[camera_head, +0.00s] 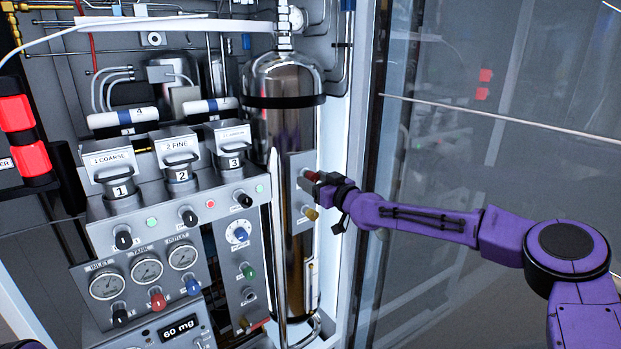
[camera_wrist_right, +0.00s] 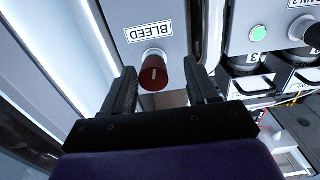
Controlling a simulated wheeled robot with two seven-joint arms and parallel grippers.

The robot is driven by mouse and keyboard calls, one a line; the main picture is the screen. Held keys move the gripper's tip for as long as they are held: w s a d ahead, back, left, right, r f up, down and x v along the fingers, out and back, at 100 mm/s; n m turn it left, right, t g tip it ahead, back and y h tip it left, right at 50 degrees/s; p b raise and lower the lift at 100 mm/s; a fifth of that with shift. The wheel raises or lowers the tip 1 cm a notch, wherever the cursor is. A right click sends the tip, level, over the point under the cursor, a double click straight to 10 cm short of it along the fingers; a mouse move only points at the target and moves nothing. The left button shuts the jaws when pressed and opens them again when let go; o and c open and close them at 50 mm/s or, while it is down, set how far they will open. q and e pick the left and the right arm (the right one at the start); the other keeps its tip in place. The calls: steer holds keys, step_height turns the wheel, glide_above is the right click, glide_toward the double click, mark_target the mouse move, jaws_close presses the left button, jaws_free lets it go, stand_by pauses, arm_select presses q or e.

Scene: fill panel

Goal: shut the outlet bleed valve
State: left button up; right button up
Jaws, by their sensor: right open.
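A red knob (camera_head: 311,175) sits on a small grey plate (camera_head: 301,160) on the right side of the panel. In the right wrist view the red knob (camera_wrist_right: 154,74) has a pale line on its face, under a label (camera_wrist_right: 149,31) reading "BLEED". My right gripper (camera_head: 324,186) reaches in from the right at the knob. In the wrist view its two fingers (camera_wrist_right: 162,92) are open, one on each side of the knob, with gaps visible. My left gripper is not in view.
A yellow knob (camera_head: 311,213) sits just below on the same plate. A shiny cylinder (camera_head: 285,125) stands behind it. Gauges marked inlet, tank and outlet (camera_head: 182,256), with colored knobs below, are at left. A glass pane (camera_head: 490,130) fills the right side.

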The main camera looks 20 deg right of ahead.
steer(key=shift+d, duration=0.45)
steer(key=shift+f, duration=0.1)
steer(key=c, duration=0.5)
steer(key=shift+a, duration=0.2)
steer(key=c, duration=0.5)
steer(key=shift+a, duration=0.15)
steer(key=shift+c, duration=0.3)
steer(key=shift+w+d, duration=0.1)
steer(key=shift+d, duration=0.1)
steer(key=shift+a, duration=0.15)
arm_select(q)
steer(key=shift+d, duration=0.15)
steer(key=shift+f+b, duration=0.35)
steer(key=shift+b, duration=0.05)
arm_select(e)
steer(key=shift+m, duration=0.4)
